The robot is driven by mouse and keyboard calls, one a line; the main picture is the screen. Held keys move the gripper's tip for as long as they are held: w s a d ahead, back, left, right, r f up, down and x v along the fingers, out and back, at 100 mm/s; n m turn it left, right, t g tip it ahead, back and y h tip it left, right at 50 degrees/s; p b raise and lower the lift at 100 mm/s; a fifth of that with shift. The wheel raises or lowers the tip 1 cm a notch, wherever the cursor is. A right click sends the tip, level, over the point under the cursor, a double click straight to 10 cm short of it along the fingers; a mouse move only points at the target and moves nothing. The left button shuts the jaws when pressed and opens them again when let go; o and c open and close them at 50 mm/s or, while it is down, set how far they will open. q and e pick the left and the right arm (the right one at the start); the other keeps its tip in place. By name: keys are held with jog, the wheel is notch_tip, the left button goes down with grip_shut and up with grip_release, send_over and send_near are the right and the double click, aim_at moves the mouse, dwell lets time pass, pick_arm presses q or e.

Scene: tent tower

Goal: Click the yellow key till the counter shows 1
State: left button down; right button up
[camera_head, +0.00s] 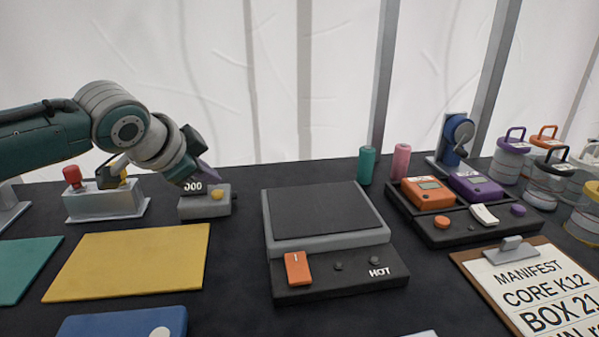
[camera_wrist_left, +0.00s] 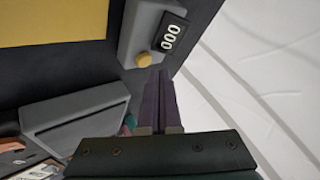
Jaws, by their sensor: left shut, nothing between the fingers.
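A small grey counter box (camera_head: 205,206) stands at the back left of the table. Its dark display reads 000, and a round yellow key (camera_head: 217,195) sits on it beside the display. In the left wrist view the yellow key (camera_wrist_left: 144,60) and the display (camera_wrist_left: 171,33) show clearly. My left gripper (camera_head: 206,170) is shut and empty, just above and behind the counter box. In the wrist view its purple fingertips (camera_wrist_left: 158,75) point close to the yellow key; I cannot tell whether they touch it. My right gripper is not in view.
A grey stand with a red knob (camera_head: 72,174) is left of the counter box. A yellow mat (camera_head: 130,263) lies in front. A hot plate (camera_head: 322,212) with an orange switch stands to the right. Cups, a tray of devices and a clipboard fill the right side.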

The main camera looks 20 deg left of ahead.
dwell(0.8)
pick_arm(q)
jog(key=shift+f, duration=0.45)
jog(key=shift+f+b, duration=0.45)
jog(key=shift+f, duration=0.05)
dwell(0.5)
dwell(0.3)
jog(key=shift+r+p, duration=0.95)
jog(key=shift+p, duration=0.1)
notch_tip(320, 180, up, 5)
jog(key=p, duration=0.5)
